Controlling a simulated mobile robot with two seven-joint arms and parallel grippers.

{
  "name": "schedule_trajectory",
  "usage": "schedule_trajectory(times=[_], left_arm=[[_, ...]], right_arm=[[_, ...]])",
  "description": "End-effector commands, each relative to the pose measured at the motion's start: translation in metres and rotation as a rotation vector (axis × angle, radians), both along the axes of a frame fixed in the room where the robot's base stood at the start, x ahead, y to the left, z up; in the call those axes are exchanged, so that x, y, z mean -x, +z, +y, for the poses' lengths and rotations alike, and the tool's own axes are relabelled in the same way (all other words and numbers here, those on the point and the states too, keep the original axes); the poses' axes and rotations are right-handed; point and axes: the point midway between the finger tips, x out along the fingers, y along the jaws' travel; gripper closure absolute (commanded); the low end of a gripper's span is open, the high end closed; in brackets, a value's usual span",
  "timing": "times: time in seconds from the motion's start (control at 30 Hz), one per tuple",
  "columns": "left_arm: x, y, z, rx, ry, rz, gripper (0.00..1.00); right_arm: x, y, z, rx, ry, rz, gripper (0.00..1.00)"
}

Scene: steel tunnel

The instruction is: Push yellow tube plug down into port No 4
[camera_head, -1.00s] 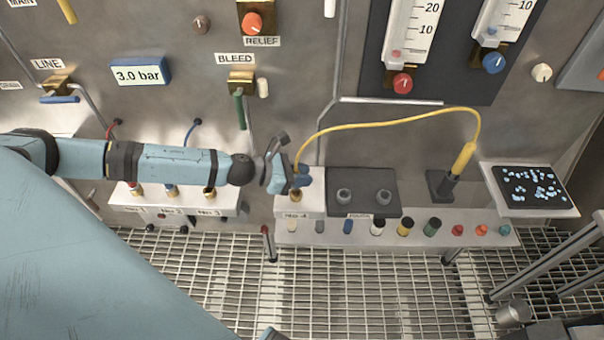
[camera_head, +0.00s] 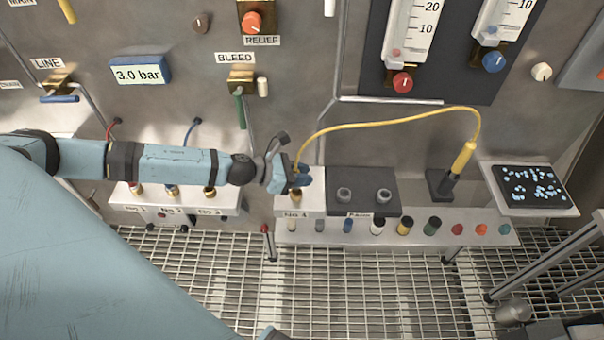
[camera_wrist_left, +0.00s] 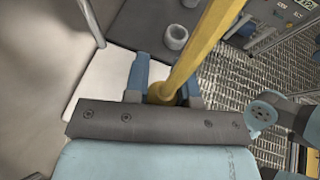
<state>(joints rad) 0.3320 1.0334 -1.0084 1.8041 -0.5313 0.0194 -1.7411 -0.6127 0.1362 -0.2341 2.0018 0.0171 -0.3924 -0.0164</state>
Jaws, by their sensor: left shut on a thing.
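My left gripper (camera_head: 299,179) is at port No 4, shut on the yellow tube plug. In the left wrist view its blue fingers (camera_wrist_left: 165,88) stand on both sides of the yellow tube (camera_wrist_left: 203,45). The brass fitting of port No 4 (camera_head: 295,196) shows just under the fingers, on a white block (camera_head: 312,206). The fingers hide most of the plug, so I cannot tell how deep it sits. The yellow tube (camera_head: 400,122) arches right to a yellow end (camera_head: 464,157) in a dark holder. My right gripper is not in view.
A dark block with two grey rings (camera_head: 362,190) stands right of port No 4. Several coloured caps (camera_head: 404,226) line the front shelf. Ports No 1 to No 3 (camera_head: 172,190) are at left, below my arm. A tray of blue bits (camera_head: 533,188) is at far right.

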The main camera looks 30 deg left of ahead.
Motion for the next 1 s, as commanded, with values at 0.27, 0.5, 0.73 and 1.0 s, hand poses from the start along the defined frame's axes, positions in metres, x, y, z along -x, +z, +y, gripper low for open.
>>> schedule_trajectory(times=[0.27,0.5,0.73,1.0], left_arm=[[0.000,-0.008,0.000,0.001,0.000,0.001,1.00],[0.000,-0.014,0.000,0.001,0.000,0.001,1.00],[0.000,-0.020,0.000,0.001,0.000,0.001,1.00],[0.000,-0.027,0.000,0.001,0.000,0.001,1.00]], right_arm=[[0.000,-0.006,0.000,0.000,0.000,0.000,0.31],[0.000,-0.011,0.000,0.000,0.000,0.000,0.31],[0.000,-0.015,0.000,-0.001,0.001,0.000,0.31],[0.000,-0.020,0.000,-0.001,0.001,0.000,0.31]])
